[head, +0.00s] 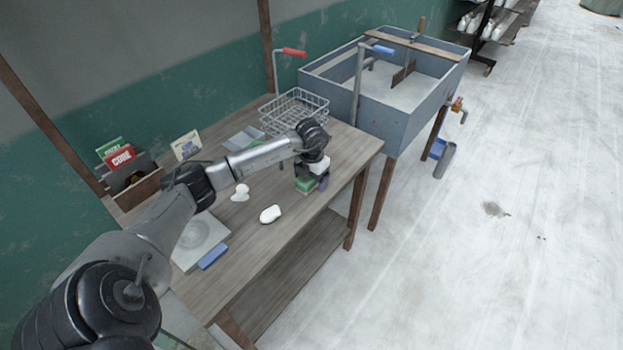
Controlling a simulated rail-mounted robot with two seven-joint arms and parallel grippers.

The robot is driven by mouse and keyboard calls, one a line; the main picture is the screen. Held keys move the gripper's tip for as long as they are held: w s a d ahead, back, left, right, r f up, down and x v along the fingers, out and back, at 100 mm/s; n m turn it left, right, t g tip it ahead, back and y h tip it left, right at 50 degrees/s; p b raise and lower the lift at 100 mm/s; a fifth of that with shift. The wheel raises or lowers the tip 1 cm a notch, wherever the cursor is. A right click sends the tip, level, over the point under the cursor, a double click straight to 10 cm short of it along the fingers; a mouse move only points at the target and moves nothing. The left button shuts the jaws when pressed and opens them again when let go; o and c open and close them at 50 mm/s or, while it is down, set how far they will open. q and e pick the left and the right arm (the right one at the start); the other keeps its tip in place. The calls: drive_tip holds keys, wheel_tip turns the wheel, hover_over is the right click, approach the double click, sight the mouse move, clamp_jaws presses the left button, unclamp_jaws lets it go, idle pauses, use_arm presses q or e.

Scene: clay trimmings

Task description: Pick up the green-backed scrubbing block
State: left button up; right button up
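The green-backed scrubbing block (306,185) is on the wooden table near its right front edge, partly hidden by my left gripper. My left gripper (312,179) points down right over the block, with its dark fingers at the block's sides. The view is too small to tell whether the fingers press on the block or stand open around it. The block looks to be at table height. My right gripper is not in view.
White lumps (270,214) lie mid-table. A blue block (213,256) lies by a pale square slab (217,232). A wire basket (318,104) and a wooden box of cards (138,190) stand behind. A grey-blue sink (405,128) adjoins on the right.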

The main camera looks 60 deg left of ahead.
use_arm(q)
drive_tip(key=c, duration=1.1)
drive_tip(key=shift+o, duration=0.2)
drive_tip(key=shift+r, duration=0.1)
drive_tip(key=shift+r, duration=0.6)
drive_tip(key=r, duration=0.1)
drive_tip(key=r+p, duration=0.1)
drive_tip(key=r, duration=0.1)
drive_tip(key=shift+w+d+r+p, duration=0.2)
drive_tip(key=shift+d+p, duration=0.1)
drive_tip(key=shift+d, duration=0.1)
drive_tip(key=w+d+r+p, duration=0.2)
drive_tip(key=d+r, duration=0.4)
drive_tip(key=d, duration=0.4)
drive_tip(key=shift+w+d, duration=0.15)
drive_tip(key=shift+d, duration=0.15)
drive_tip(key=shift+r, duration=0.1)
